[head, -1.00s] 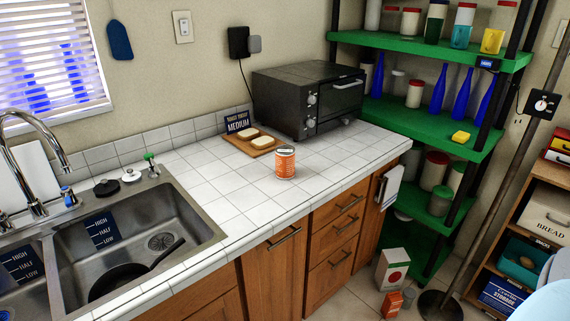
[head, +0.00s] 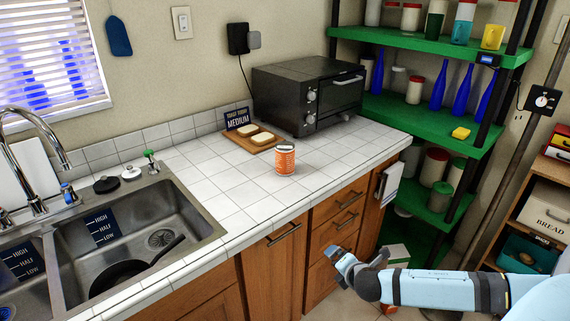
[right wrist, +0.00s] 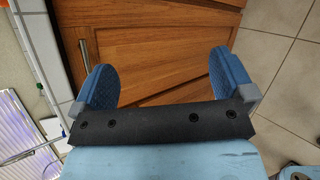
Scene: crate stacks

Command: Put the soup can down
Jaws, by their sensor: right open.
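The soup can (head: 284,160), orange with a pale band and a metal top, stands upright on the white tiled counter (head: 232,203). It is in front of the toaster oven, and no gripper touches it. My right gripper (head: 342,262) is in the head view at the lower right, in front of the wooden drawers and below the counter top. In the right wrist view its two blue fingers (right wrist: 165,85) are wide apart with nothing between them. My left gripper is in neither view.
A black toaster oven (head: 308,97) and a board with bread slices (head: 248,139) stand behind the can. The sink (head: 140,240) is at the left. Green shelves (head: 430,125) with bottles and jars are at the right.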

